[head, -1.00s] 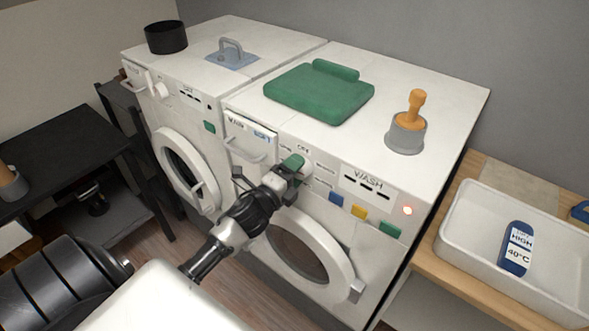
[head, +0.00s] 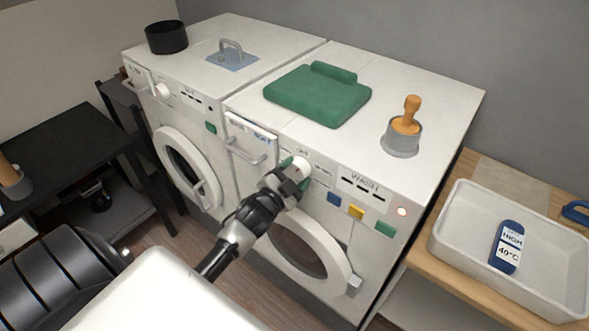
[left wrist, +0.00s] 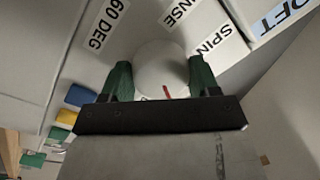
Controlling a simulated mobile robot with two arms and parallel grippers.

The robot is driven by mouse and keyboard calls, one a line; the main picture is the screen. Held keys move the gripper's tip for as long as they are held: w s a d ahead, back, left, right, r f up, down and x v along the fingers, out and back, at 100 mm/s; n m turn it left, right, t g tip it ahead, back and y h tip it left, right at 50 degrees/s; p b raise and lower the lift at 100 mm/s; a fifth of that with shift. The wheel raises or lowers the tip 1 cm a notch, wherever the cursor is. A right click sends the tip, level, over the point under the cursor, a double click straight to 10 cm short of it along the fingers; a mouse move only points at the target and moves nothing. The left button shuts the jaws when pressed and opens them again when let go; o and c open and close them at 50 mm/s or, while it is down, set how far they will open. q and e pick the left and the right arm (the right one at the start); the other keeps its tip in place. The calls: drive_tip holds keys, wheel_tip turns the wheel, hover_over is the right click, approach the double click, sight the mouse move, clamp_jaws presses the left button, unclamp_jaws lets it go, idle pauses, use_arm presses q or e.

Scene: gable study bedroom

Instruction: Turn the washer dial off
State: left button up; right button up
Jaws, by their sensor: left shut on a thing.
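The washer (head: 440,110) is the right one of two white machines, with a "WASH" label. Its round white dial (left wrist: 158,66) fills the middle of the left wrist view, and its red mark points down in the picture, towards my gripper's palm. In the head view the dial (head: 301,165) sits on the front panel. My left gripper (left wrist: 160,80) is shut on the dial, a green finger on either side. Labels "60 DEG", "SPIN" and a partly cut one ending in "NSE" lie around the dial; the part below is hidden by my gripper. My right gripper is not in view.
The open-fronted drawer handle (head: 247,150) juts out left of the dial. Blue, yellow (head: 356,212) and green buttons and a pale indicator light (head: 402,212) are to its right. A white tray (head: 440,225) stands on a wooden bench at right.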

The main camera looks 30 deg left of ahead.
use_arm(q)
drive_tip(key=n+p, duration=0.1)
drive_tip(key=n, duration=0.3)
drive_tip(key=shift+p, duration=0.3)
drive_tip(key=shift+d+n+p, duration=0.1)
drive_tip(key=shift+n+p, duration=0.2)
drive_tip(key=shift+n, duration=0.7)
drive_tip(key=o, duration=0.9)
drive_tip(key=shift+o, duration=0.2)
drive_tip(key=s+b, duration=0.3)
drive_tip(key=s, duration=0.8)
drive_tip(key=shift+w, duration=0.1)
